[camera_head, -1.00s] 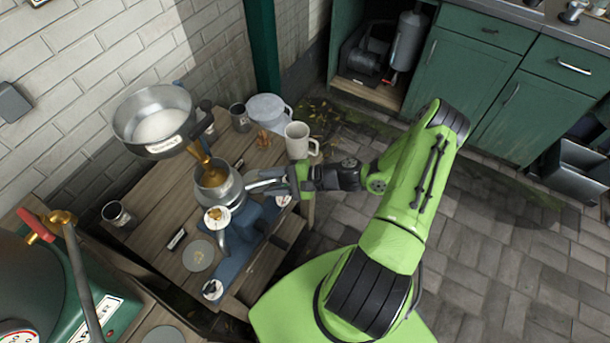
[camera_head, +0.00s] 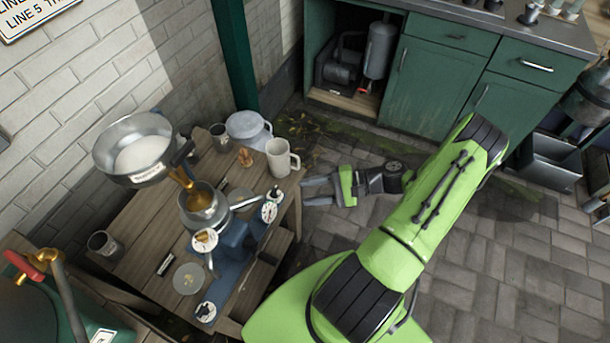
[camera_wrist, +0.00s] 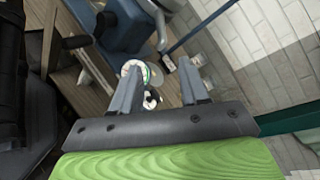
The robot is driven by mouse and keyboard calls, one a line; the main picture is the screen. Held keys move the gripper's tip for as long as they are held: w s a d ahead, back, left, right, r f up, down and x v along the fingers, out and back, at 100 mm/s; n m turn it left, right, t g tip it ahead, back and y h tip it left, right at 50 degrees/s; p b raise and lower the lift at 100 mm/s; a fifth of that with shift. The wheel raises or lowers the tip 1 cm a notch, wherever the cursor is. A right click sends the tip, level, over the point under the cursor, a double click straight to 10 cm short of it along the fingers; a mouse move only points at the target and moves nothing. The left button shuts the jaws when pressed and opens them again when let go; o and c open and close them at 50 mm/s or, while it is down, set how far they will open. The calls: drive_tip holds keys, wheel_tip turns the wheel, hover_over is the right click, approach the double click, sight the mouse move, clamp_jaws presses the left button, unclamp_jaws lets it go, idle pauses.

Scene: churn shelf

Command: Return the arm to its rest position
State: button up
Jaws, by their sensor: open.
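My gripper (camera_head: 318,190) is open and empty in the head view. It hangs over the stone floor just right of the wooden table (camera_head: 137,224), with its fingers pointing left toward the table edge. In the wrist view my gripper's two grey fingers (camera_wrist: 158,88) stand apart. A round white dial (camera_wrist: 133,69) on the table machine shows between them, farther off.
Green cabinets (camera_head: 432,85) line the back.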

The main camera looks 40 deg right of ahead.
drive_tip(key=s+a+r+n+g+h+p, duration=0.15)
drive_tip(key=a+r+n+h, duration=0.25)
drive_tip(key=r, duration=0.4)
drive_tip(key=s+a+r+n+g+h+p, duration=0.1)
drive_tip(key=s+a+r+n+g+h, duration=0.2)
drive_tip(key=r, duration=0.6)
drive_tip(key=a+r+n+g+h+p, duration=0.1)
drive_tip(key=a+r+n+g+h, duration=0.1)
drive_tip(key=a+r+n+h, duration=0.45)
drive_tip(key=s+r+t+p, duration=0.1)
drive_tip(key=s+r+t, duration=0.2)
drive_tip(key=s+r, duration=0.3)
drive_tip(key=shift+s+d+r+t+y, duration=0.35)
drive_tip(key=shift+d+r+y, duration=0.1)
drive_tip(key=shift+r, duration=0.1)
drive_tip(key=shift+w+a+n, duration=0.1)
drive_tip(key=shift+n, duration=0.15)
